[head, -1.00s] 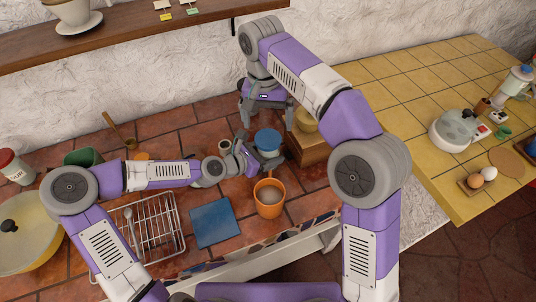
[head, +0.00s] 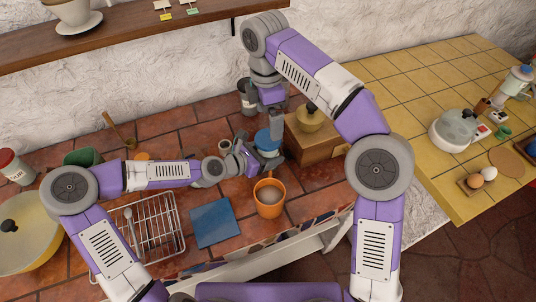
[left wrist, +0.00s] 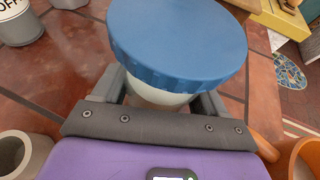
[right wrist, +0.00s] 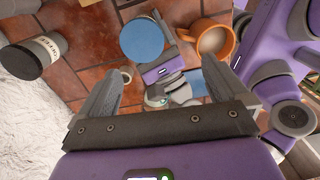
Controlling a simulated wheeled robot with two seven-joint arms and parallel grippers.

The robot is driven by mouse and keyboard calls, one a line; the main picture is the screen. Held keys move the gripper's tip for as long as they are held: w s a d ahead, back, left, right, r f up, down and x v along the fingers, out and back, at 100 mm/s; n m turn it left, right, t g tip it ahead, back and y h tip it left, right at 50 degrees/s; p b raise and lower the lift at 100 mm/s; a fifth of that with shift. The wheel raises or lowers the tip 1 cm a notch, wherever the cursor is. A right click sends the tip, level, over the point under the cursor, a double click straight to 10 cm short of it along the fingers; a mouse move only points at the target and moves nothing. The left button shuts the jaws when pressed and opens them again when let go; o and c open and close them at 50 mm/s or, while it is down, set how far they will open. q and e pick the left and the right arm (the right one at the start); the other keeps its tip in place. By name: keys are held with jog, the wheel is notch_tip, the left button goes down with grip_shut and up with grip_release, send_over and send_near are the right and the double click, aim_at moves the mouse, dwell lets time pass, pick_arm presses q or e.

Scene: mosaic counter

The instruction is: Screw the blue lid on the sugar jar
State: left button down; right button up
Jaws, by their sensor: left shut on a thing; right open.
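The blue lid (head: 268,137) sits on top of the sugar jar (head: 266,153); whether its thread is engaged cannot be seen. In the left wrist view the lid (left wrist: 178,40) hides most of the jar, leaving a pale strip of the jar (left wrist: 160,97) below it. My left gripper (left wrist: 160,92) is shut around the jar's body under the lid. My right gripper (head: 276,124) points down above the lid, open and empty. In the right wrist view the lid (right wrist: 142,40) lies ahead of the open fingers, apart from them.
An orange mug (head: 269,207) stands close in front of the jar. A wooden grinder box (head: 318,150) is just right of it, and a grey canister (head: 246,98) stands behind. A blue board (head: 213,224) and a wire rack (head: 172,240) lie at the front left.

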aim_at(268, 138)
jog(key=w+n, duration=0.1)
jog(key=f+n, duration=0.1)
jog(key=n, duration=0.1)
jog(key=w+f+n, duration=0.1)
jog(key=n, duration=0.1)
jog(key=shift+w+a, duration=0.1)
jog(key=shift+w, duration=0.25)
jog(key=shift+f, duration=4)
